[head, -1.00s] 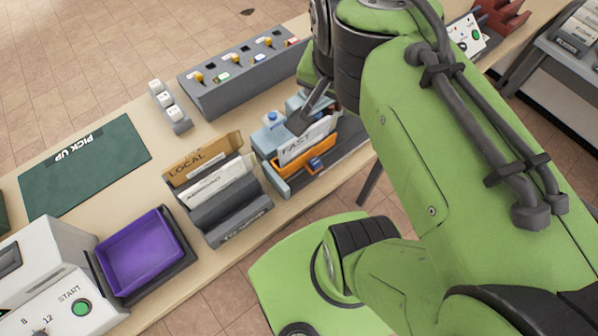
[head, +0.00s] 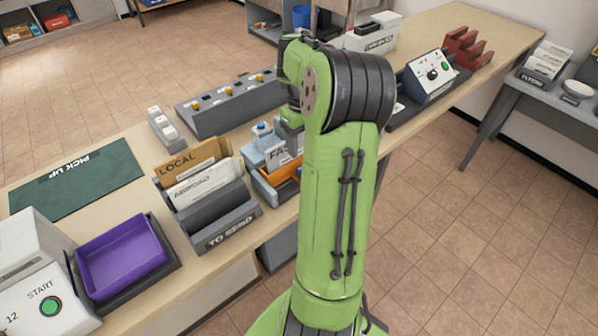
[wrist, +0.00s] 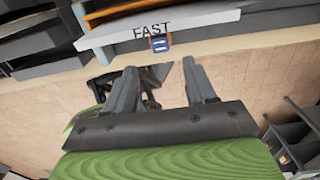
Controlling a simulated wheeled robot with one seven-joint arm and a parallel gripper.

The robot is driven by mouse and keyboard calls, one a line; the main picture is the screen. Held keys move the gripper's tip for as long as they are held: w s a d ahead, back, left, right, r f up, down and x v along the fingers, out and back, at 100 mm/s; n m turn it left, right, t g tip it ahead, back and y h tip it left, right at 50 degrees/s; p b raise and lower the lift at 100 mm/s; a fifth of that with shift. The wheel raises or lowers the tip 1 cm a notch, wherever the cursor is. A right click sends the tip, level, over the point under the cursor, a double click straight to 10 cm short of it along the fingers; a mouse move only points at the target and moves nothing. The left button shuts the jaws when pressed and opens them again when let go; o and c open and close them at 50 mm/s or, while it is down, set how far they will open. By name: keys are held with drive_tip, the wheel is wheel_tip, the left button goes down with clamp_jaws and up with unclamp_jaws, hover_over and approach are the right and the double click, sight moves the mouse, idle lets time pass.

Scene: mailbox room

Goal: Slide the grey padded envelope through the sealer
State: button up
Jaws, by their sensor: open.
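I cannot make out the grey padded envelope for certain in either view. A white control box with a dial and a green button (head: 432,74), on a dark grey base at the right of the bench, looks like the sealer.
A TO SEND rack (head: 226,228) holds LOCAL and ABROAD cards. A purple tray (head: 122,255) and a white START machine (head: 32,280) stand at the left. A red rack (head: 468,50) stands far right.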

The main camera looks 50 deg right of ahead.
sight(296, 166)
wheel_tip(296, 166, down, 9)
drive_tip(key=shift+f+b, duration=0.15)
drive_tip(key=shift+b, duration=0.75)
drive_tip(key=shift+c, duration=0.4)
clamp_jaws()
